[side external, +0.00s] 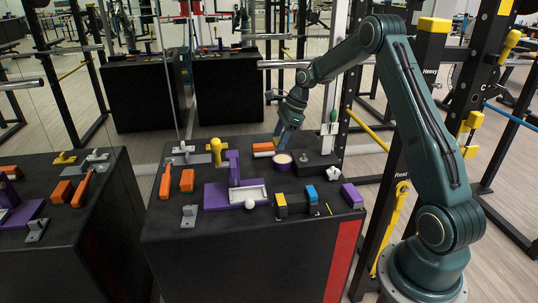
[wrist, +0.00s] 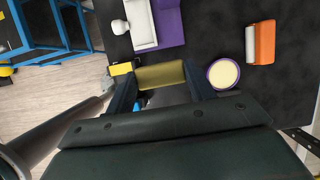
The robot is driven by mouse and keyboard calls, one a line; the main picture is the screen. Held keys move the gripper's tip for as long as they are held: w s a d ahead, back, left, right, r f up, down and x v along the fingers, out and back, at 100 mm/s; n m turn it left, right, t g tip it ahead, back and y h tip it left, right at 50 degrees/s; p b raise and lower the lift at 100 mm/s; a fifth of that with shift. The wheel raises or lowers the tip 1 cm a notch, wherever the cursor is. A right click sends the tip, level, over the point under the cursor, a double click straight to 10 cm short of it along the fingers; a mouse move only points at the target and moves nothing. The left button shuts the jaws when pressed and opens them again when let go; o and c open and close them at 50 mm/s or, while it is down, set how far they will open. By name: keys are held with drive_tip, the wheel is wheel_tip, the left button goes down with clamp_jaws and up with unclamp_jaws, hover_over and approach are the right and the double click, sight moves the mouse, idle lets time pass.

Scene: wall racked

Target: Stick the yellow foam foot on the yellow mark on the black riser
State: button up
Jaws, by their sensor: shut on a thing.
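My gripper (wrist: 162,82) is shut on the yellow foam foot (wrist: 160,77), an olive-yellow block held between its two fingertips in the wrist view. In the side view my gripper (side external: 280,137) points down above the back of the black table, near a round purple dish; the foot cannot be made out there. A low black block (side external: 318,167), which looks like the riser, stands to the right of the gripper. I cannot make out a yellow mark on its top. A small yellow strip (side external: 330,209) shows near the front right; I cannot tell what it belongs to.
The purple dish with cream top (side external: 284,160) and an orange-and-white block (side external: 263,149) are close to my gripper. Yellow-and-black (side external: 281,205) and blue-topped (side external: 311,198) blocks stand in front, beside a purple stand with white tray (side external: 250,194). Rack posts rise at the right.

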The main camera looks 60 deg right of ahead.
drive_tip(key=shift+r, duration=1.05)
drive_tip(key=shift+s+a+f, duration=0.35)
drive_tip(key=shift+a+f, duration=0.1)
drive_tip(key=shift+a, duration=0.15)
drive_tip(key=s+a+f, duration=0.5)
drive_tip(key=s+a, duration=0.1)
drive_tip(key=a, duration=0.1)
drive_tip(key=shift+s+a, duration=0.25)
drive_tip(key=shift+s, duration=0.05)
drive_tip(key=shift+f, duration=0.2)
drive_tip(key=shift+f, duration=3.9)
drive_tip(key=shift+f, duration=0.2)
